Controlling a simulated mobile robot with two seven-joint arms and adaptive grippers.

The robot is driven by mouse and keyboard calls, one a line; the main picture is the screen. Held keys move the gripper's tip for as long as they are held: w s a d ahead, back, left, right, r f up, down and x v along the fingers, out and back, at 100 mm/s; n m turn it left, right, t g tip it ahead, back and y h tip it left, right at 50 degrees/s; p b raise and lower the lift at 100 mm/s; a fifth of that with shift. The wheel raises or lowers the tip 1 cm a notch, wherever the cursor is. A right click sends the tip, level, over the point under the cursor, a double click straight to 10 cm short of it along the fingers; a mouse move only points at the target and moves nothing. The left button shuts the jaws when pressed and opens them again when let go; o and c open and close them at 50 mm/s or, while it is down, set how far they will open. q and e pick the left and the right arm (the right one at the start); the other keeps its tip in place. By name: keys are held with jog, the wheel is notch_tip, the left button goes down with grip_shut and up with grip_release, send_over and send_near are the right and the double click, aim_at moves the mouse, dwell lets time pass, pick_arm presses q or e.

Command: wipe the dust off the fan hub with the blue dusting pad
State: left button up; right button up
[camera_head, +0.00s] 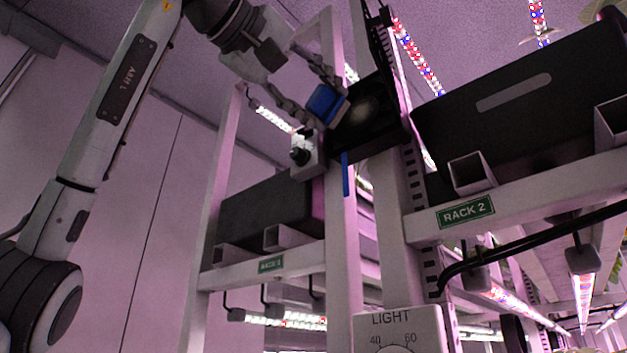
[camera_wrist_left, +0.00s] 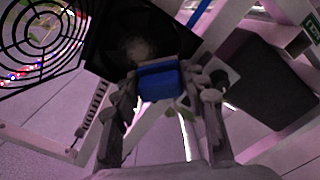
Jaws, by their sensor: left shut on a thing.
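My left gripper (camera_head: 322,92) is shut on the blue dusting pad (camera_head: 325,104), high up at the rack posts. In the left wrist view the blue pad (camera_wrist_left: 160,82) sits between the two fingertips (camera_wrist_left: 160,90). The fan hub (camera_head: 366,112) is a pale, dusty grey patch in a black square fan housing (camera_head: 385,139), just right of the pad. In the wrist view the hub (camera_wrist_left: 138,48) shows just above the pad's upper edge. I cannot tell whether the pad touches it. My right gripper is not in view.
A black round fan grille (camera_wrist_left: 40,38) stands swung out beside the housing. A small white box with a black knob (camera_head: 306,157) and a blue strip (camera_head: 346,175) are below the gripper. Dark crates (camera_head: 530,105) sit on the racks. A LIGHT dial box (camera_head: 400,325) stands low in front.

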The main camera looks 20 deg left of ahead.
pick_arm(q)
jog(key=shift+x, duration=0.95)
dwell(0.5)
jog(key=shift+s+d, duration=0.1)
jog(key=shift+s+d, duration=0.3)
jog(key=shift+d, duration=0.65)
jog(key=shift+s+d, duration=0.35)
jog(key=shift+d, duration=0.6)
jog(key=shift+s+d, duration=0.3)
jog(key=shift+d, duration=0.6)
jog(key=shift+w+a, duration=0.35)
jog(key=shift+a, duration=0.65)
jog(key=shift+w+a, duration=0.4)
jog(key=shift+a, duration=0.6)
jog(key=shift+w+a, duration=0.35)
jog(key=shift+a, duration=0.65)
jog(key=shift+s+d, duration=0.4)
jog(key=shift+d, duration=0.6)
jog(key=shift+s+d, duration=0.35)
jog(key=shift+d, duration=0.65)
jog(key=shift+s+d, duration=0.4)
jog(key=shift+d, duration=0.6)
jog(key=shift+a, duration=0.1)
